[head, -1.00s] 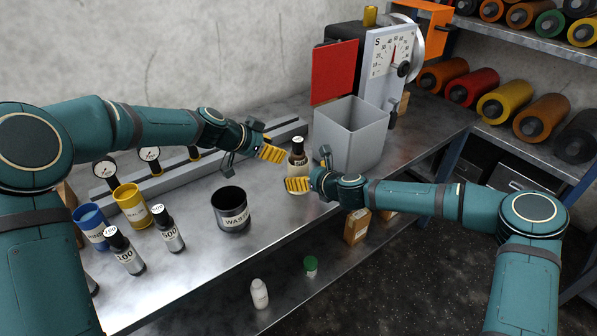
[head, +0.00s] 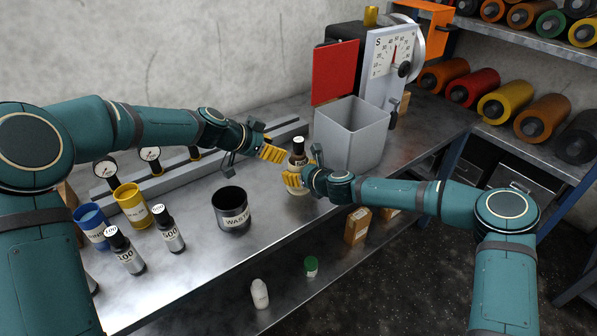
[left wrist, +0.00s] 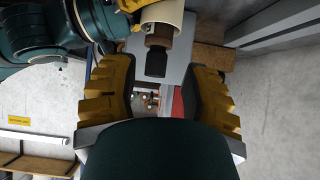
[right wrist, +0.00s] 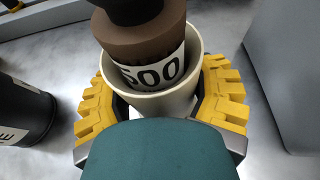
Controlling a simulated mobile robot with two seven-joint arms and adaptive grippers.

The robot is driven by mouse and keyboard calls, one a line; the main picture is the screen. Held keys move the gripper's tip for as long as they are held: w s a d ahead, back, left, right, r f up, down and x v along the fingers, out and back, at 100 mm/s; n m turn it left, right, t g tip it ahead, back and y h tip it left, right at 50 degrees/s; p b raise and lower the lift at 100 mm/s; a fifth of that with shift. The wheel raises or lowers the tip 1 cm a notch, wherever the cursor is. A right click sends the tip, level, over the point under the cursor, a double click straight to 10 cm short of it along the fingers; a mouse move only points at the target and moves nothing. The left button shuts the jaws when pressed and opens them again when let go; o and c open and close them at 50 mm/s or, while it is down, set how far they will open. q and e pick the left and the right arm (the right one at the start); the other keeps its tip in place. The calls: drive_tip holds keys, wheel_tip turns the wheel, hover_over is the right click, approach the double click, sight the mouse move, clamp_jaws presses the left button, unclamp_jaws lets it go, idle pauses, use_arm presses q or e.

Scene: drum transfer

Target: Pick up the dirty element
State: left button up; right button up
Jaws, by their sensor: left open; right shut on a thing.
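A dark-topped brown element (head: 299,146) with a white label reading 500 stands in a cream cup (right wrist: 190,98). It shows close up in the right wrist view (right wrist: 148,45). My right gripper (head: 296,178) is shut on the cup, with a yellow finger on either side of it. My left gripper (head: 272,151) is open and empty, just left of the element in the head view. In the left wrist view the element's dark top (left wrist: 157,62) lies ahead of the open fingers. The cup's lower part is partly hidden by the right gripper in the head view.
A dark waste bin (head: 231,210) stands left of the cup. A grey open box (head: 350,130) stands behind it, near a dial gauge (head: 393,52). Blue (head: 91,224) and yellow (head: 132,207) cups and dark labelled bottles (head: 169,230) stand at the left.

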sight(297, 140)
use_arm(q)
drive_tip(key=shift+o, duration=0.3)
drive_tip(key=shift+w+a+r+m+g+h, duration=0.15)
drive_tip(key=shift+a+r+m+g+h, duration=0.15)
drive_tip(key=shift+a+h, duration=0.1)
drive_tip(key=w+d+h, duration=0.1)
drive_tip(key=d, duration=0.1)
drive_tip(key=w+d+f+m+h, duration=0.1)
drive_tip(key=w+d, duration=0.1)
drive_tip(key=d, duration=0.1)
drive_tip(key=w+d+m+h, duration=0.1)
drive_tip(key=d, duration=0.1)
drive_tip(key=shift+w+d+f+g, duration=0.25)
drive_tip(key=shift+g, duration=0.15)
clamp_jaws()
